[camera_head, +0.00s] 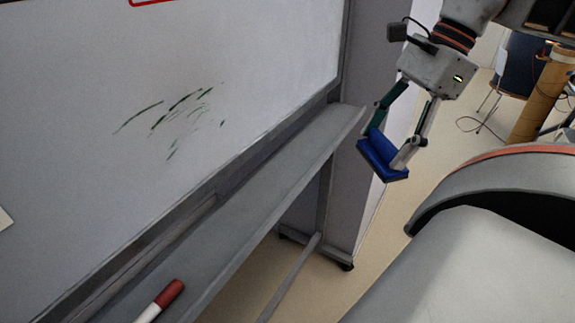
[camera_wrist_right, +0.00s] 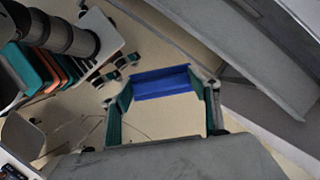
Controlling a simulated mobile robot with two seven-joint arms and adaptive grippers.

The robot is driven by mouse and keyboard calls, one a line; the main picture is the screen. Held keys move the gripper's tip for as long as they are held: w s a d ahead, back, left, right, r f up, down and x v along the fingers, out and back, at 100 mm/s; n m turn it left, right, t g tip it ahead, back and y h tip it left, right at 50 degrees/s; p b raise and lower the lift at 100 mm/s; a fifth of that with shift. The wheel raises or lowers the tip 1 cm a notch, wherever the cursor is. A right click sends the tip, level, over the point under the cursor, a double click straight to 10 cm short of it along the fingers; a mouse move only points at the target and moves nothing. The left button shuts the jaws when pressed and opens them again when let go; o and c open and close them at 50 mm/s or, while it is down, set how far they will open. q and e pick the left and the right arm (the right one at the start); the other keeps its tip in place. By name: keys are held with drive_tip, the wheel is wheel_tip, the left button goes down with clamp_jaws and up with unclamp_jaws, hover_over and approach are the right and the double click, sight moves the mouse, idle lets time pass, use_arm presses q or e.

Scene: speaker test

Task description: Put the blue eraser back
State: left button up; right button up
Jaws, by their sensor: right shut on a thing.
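The blue eraser (camera_head: 380,153) is in my right gripper (camera_head: 388,156), which is shut on it. It hangs tilted in the air to the right of the far end of the grey tray (camera_head: 270,180), apart from it. In the right wrist view the eraser (camera_wrist_right: 161,83) lies between the fingertips of my right gripper (camera_wrist_right: 165,92), with the floor behind it. The whiteboard (camera_head: 80,90) stands at the left, with several dark green strokes on its surface. The tray also shows in the right wrist view (camera_wrist_right: 250,50). My left gripper is not in view.
A marker (camera_head: 160,303) with a red cap lies on the near part of the tray. The rest of the visible tray is bare. The stand's foot (camera_head: 318,250) is on the floor below. A chair (camera_head: 522,75) and a brown cylinder (camera_head: 540,95) stand at the back right.

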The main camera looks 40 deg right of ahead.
drive_tip(key=shift+s+d+f, duration=0.3)
drive_tip(key=shift+d, duration=0.1)
drive_tip(key=w+a+p, duration=0.3)
drive_tip(key=w+p, duration=0.1)
drive_tip(key=w, duration=0.5)
drive_tip(key=w+a+p, duration=0.3)
drive_tip(key=w+p, duration=0.1)
drive_tip(key=w, duration=0.5)
drive_tip(key=f, duration=0.6)
drive_tip(key=shift+d+b, duration=0.2)
drive_tip(key=shift+b, duration=0.2)
drive_tip(key=shift+w+a+f, duration=0.1)
drive_tip(key=shift+w+f, duration=0.4)
drive_tip(key=shift+f, duration=0.1)
drive_tip(key=shift+f, duration=0.35)
